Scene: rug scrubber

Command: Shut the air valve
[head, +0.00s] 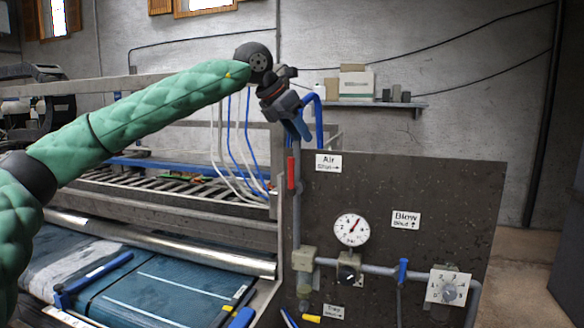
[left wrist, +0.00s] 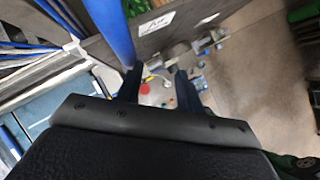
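The air valve's red lever (head: 291,172) points straight up on a grey pipe at the left edge of the dark panel. The label beside it (head: 328,163) reads "Air Shut" with an arrow to the right. My left gripper (head: 302,132) points down just above the lever, apart from it as far as I can see. In the left wrist view its two fingers (left wrist: 158,82) stand apart, with a round red spot (left wrist: 145,88) between them, probably the lever's end. My right gripper is in neither view.
The dark panel (head: 440,190) also carries a gauge (head: 352,229), a "Blow Shut" label (head: 406,220), a blue-handled valve (head: 403,270) and a numbered dial (head: 449,288). A blue hose (head: 318,118) curves close beside my left gripper. A roller machine (head: 170,245) stands at the left.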

